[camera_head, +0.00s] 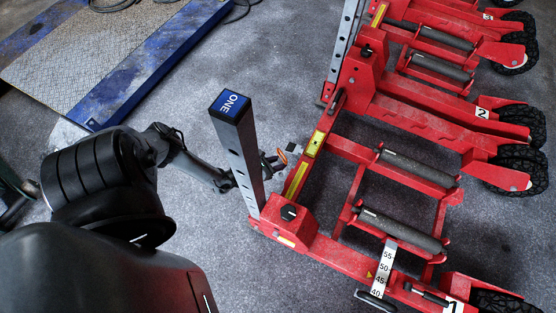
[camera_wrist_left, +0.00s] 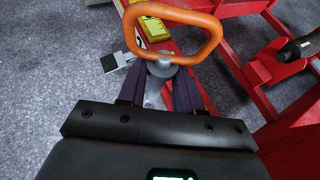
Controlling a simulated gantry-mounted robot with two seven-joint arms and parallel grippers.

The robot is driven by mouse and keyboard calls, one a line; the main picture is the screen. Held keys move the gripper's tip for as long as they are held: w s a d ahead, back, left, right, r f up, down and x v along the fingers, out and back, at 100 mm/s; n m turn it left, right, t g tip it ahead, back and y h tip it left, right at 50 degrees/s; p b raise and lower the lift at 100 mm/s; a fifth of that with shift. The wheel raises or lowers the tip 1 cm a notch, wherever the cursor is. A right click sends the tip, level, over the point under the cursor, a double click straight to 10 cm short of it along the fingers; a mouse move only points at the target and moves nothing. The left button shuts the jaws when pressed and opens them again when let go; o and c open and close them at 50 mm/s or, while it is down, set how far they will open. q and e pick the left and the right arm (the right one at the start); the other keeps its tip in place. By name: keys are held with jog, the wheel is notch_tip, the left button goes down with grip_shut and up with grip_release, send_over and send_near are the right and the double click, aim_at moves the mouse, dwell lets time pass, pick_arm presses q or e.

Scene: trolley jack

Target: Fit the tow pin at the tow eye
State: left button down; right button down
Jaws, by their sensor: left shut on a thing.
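The tow pin (camera_wrist_left: 205,55) has an orange loop handle and a grey metal head. In the left wrist view its head sits between the fingers of my left gripper (camera_wrist_left: 163,85), which is shut on it. In the head view the orange loop (camera_head: 282,156) shows just right of the ONE post, beside my left gripper (camera_head: 270,165), which is partly hidden by that post. A small grey bracket (camera_head: 294,148) sticks out from the red frame there. It may be the tow eye; it also shows in the left wrist view (camera_wrist_left: 117,60), apart from the loop. The pin's lower end is hidden. My right gripper is not in view.
The upright post marked ONE (camera_head: 238,150) stands between my left forearm and the red trolley jack (camera_head: 300,235). The jack has black rollers (camera_head: 400,228). A blue-edged ramp (camera_head: 150,75) lies at the upper left. Grey floor is bare between ramp and jack.

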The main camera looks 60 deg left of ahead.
pick_arm(q)
jog(key=b, duration=0.3)
send_over(278, 176)
jog(key=shift+f, duration=2.2)
jog(key=shift+p, duration=0.45)
jog(key=shift+f+b, duration=0.8)
jog(key=shift+f, duration=0.1)
jog(key=shift+f+b, duration=0.85)
jog(key=shift+f, duration=0.2)
jog(key=shift+f+b, duration=0.9)
jog(key=shift+f, duration=0.1)
jog(key=shift+f+b, duration=0.75)
jog(key=shift+f, duration=0.15)
jog(key=shift+r, duration=0.2)
